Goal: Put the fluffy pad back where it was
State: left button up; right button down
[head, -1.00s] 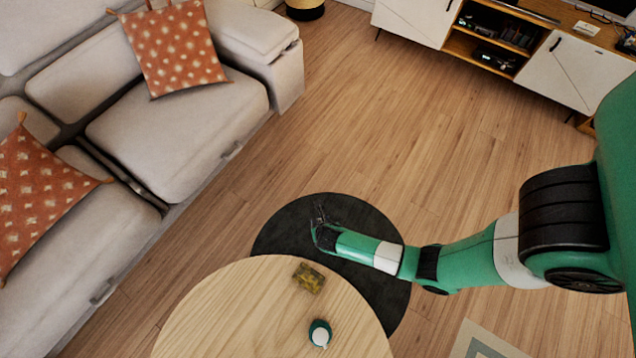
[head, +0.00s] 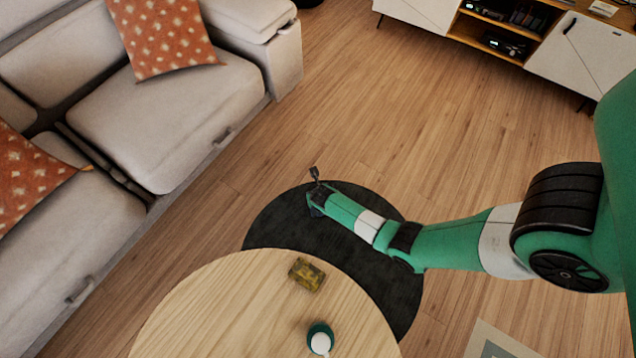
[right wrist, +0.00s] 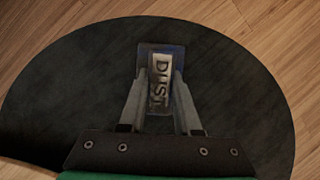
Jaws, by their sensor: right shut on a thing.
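My right gripper (head: 315,188) reaches in from the right, over the dark round rug beyond the wooden table. In the right wrist view its fingers (right wrist: 160,100) are shut on a small blue-grey block (right wrist: 150,48) with a pale face lettered "DUST". The block shows as a small dark shape (head: 314,173) at the gripper's tip in the head view. Whether it is the fluffy pad is not clear; no fluffy surface shows. Its far side is hidden. My left gripper is not in view.
The round wooden table (head: 230,300) holds a yellow-brown patterned block (head: 307,274) and a green-and-white item (head: 320,340). A dark rug (head: 285,222) lies partly under it. A grey sofa (head: 165,120) stands left, a white cabinet (head: 575,60) at back right. The floor between is clear.

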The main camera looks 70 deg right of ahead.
jog(key=shift+w, duration=0.1)
jog(key=c, duration=0.6)
grip_release()
jog(key=p+v, duration=0.9)
jog(key=v, duration=0.3)
jog(key=shift+r, duration=0.2)
